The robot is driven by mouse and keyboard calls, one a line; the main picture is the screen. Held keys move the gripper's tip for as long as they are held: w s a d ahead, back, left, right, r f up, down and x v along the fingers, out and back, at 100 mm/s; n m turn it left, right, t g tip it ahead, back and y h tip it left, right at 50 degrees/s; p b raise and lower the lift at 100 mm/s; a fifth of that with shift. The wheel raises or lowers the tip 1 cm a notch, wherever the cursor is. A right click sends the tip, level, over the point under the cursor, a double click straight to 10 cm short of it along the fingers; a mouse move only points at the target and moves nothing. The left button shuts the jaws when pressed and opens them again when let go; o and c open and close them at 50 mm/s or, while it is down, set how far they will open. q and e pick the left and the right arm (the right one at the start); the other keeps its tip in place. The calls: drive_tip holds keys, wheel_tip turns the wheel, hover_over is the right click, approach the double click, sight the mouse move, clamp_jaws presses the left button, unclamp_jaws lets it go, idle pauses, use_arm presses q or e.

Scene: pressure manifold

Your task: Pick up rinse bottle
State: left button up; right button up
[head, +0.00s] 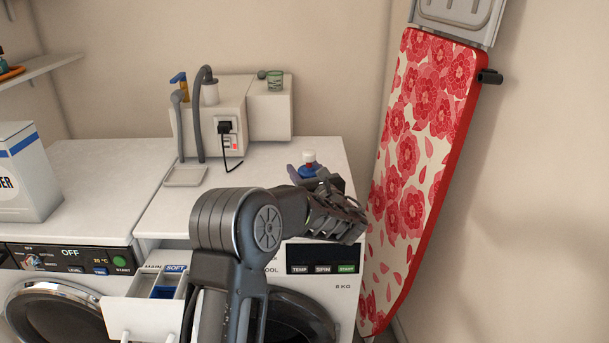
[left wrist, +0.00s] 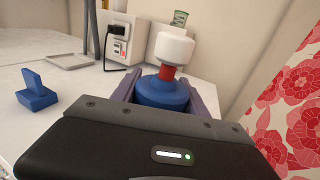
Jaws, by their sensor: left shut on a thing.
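The rinse bottle (head: 309,170) is blue with a white cap, and it stands upright at the right side of the right-hand machine's white top. In the left wrist view the bottle (left wrist: 163,91) shows its blue shoulder, red neck and white cap. My left gripper (left wrist: 166,97) is shut on it, with a purple-grey finger on each side of the blue body. In the head view my left gripper (head: 306,172) is partly hidden by my forearm and wrist. The bottle's lower part is hidden, so I cannot tell whether its base touches the top. My right gripper is not in view.
A white dispenser unit (head: 220,118) with hoses and a black plug stands behind, with a small tray (head: 185,177) before it. A blue block-like piece (left wrist: 37,92) lies on the top. A flowered ironing board (head: 425,120) leans at right. A detergent drawer (head: 143,309) is open.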

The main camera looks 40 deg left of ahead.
use_arm(q)
wheel_tip(320, 180, up, 8)
idle(0.7)
idle(1.0)
